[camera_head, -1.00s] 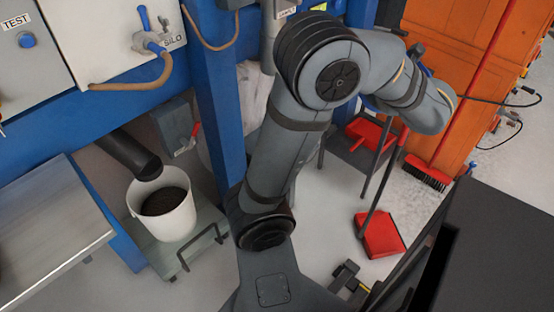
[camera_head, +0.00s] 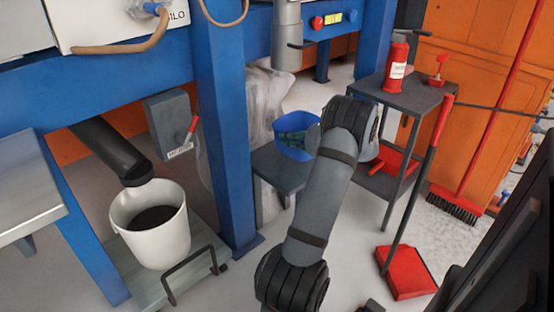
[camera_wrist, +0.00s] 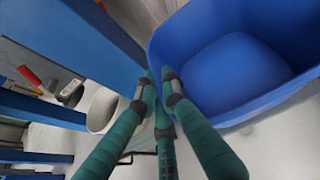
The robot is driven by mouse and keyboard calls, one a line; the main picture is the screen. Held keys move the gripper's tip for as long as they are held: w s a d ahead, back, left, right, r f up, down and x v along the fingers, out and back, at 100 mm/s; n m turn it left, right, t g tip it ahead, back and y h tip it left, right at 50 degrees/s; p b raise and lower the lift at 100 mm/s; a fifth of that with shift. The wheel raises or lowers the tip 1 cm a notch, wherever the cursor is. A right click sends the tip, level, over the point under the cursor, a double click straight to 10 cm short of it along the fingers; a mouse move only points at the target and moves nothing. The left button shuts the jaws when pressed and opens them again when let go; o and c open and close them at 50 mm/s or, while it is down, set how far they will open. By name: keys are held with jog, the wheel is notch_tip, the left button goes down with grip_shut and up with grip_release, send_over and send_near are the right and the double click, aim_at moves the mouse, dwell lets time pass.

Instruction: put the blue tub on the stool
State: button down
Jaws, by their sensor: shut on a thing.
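The blue tub (camera_head: 297,152) is near the middle of the head view, by the grey stool (camera_head: 268,163). It overlaps the right part of the stool's dark flat top, and I cannot tell if it touches it. My arm hides part of both. My gripper (camera_wrist: 165,88) has green fingers and is shut on the rim of the tub, whose inside (camera_wrist: 230,75) fills the upper right of the wrist view and looks empty. The green fingers also show by the tub in the head view.
A blue post (camera_head: 222,130) stands left of the stool, with a clear wrapped sack (camera_head: 265,100) behind it. A white bucket (camera_head: 165,250) of dark grains stands at left. A grey side table (camera_head: 400,92) with a red bottle is at right. A red dustpan (camera_head: 406,273) lies on the floor.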

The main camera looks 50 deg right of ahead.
jog(key=w+f+b, duration=0.2)
jog(key=w+f, duration=0.1)
jog(key=w+d+f+b, duration=0.1)
jog(key=w+f, duration=0.1)
jog(key=f, duration=0.1)
jog(key=w+d+f+b, duration=0.1)
jog(key=w+f+b, duration=0.1)
jog(key=w+f, duration=0.1)
jog(key=shift+w+d+f+b, duration=0.15)
jog(key=shift+w+f+b, duration=0.1)
jog(key=shift+w+b, duration=0.05)
jog(key=shift+r, duration=0.1)
jog(key=c, duration=2.3)
grip_release()
jog(key=o, duration=0.4)
